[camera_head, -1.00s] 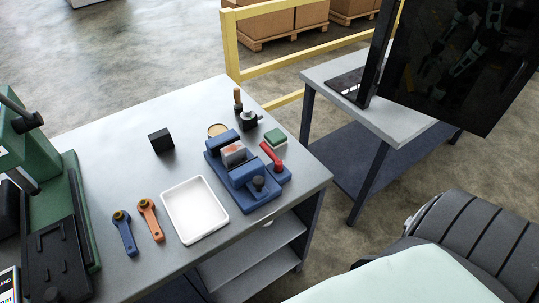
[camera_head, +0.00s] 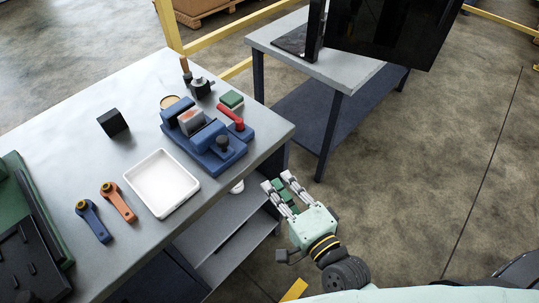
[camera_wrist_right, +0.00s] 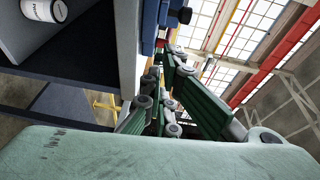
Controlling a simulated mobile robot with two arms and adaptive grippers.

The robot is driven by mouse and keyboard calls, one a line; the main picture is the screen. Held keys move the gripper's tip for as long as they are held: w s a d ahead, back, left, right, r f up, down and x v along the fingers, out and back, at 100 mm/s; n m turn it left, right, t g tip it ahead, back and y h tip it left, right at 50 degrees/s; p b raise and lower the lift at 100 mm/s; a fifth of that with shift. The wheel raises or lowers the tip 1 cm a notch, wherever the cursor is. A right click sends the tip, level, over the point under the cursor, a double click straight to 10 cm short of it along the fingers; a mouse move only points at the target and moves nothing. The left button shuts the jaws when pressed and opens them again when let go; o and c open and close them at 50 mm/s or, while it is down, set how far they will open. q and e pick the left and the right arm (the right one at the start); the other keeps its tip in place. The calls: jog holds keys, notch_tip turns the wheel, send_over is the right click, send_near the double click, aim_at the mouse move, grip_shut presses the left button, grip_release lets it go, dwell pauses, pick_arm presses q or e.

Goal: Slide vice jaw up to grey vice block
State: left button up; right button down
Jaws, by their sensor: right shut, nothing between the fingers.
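The blue vice (camera_head: 238,150) sits on the grey workbench near its right edge. The grey vice block (camera_head: 190,122) with a reddish top stands between the vice's blue parts. The blue vice jaw (camera_head: 208,136) is on the near side of the block; I cannot tell whether they touch. A dark knob (camera_head: 222,142) is at the vice's near end. My right gripper (camera_head: 277,181) is shut and empty, off the bench's front right edge, apart from the vice. In the right wrist view its green fingers (camera_wrist_right: 178,95) point towards the bench edge and blue vice parts (camera_wrist_right: 150,25). My left gripper is not in view.
A red-handled lever (camera_head: 231,117) and a green-topped block (camera_head: 231,99) lie beside the vice. The bench's lower shelf (camera_head: 222,232) is below. A monitor table (camera_head: 345,72) is behind.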

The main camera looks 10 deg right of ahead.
jog(key=p+x, duration=0.1)
jog(key=x, duration=0.3)
jog(key=a+p+x, duration=0.1)
jog(key=x, duration=0.3)
jog(key=p+x, duration=0.1)
jog(key=x, duration=0.3)
jog(key=shift+s+a+r, duration=0.15)
jog(key=shift+a+r, duration=0.25)
jog(key=shift+a, duration=0.45)
jog(key=shift+f, duration=0.1)
jog(key=shift+w, duration=0.2)
